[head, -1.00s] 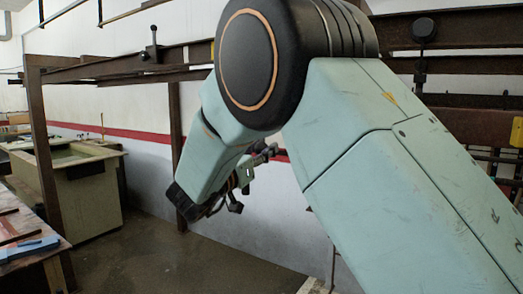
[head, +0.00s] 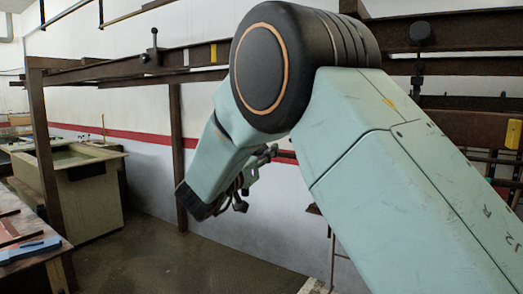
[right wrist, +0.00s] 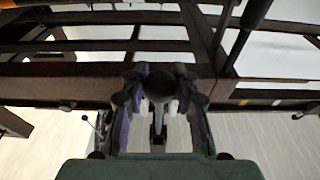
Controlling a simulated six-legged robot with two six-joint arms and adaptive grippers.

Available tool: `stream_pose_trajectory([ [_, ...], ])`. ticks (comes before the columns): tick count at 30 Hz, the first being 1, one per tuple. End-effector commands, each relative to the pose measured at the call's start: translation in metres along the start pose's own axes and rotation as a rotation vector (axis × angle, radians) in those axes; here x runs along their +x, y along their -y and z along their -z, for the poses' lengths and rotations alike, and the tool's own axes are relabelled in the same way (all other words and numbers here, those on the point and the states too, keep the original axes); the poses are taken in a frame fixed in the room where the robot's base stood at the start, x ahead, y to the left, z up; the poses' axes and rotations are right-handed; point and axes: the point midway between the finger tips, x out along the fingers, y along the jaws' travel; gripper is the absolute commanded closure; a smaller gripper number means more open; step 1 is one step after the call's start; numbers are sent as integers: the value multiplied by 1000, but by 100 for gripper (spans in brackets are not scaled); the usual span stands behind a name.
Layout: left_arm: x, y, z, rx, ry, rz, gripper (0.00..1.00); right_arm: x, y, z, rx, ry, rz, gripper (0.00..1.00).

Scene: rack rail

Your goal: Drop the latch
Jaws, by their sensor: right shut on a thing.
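My right gripper (head: 243,190) is partly hidden behind my own forearm in the head view, in front of the white wall. In the right wrist view its two fingers (right wrist: 160,103) are closed around a dark round knob (right wrist: 158,86) on a stem below a brown beam. I take the knob to be the latch's handle, but the latch body is hidden. My left gripper is not in view.
The brown steel rail (head: 100,69) runs along the wall on posts. A black knob (head: 420,31) hangs on it at the right. A tank (head: 85,200) and a wooden bench (head: 28,262) with a blue item stand at the left. The floor between is clear.

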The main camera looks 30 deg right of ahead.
Motion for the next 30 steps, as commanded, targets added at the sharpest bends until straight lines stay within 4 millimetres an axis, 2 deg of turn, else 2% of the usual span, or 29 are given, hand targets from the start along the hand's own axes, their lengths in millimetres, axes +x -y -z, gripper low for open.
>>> stream_pose_trajectory([
  [23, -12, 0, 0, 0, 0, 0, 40, 34, -1, -9, 1, 3, -3, 90],
  [29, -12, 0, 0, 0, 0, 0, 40, 35, -1, -9, 1, 2, -2, 91],
  [30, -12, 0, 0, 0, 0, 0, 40, 34, -1, -9, 1, 2, -2, 70],
])
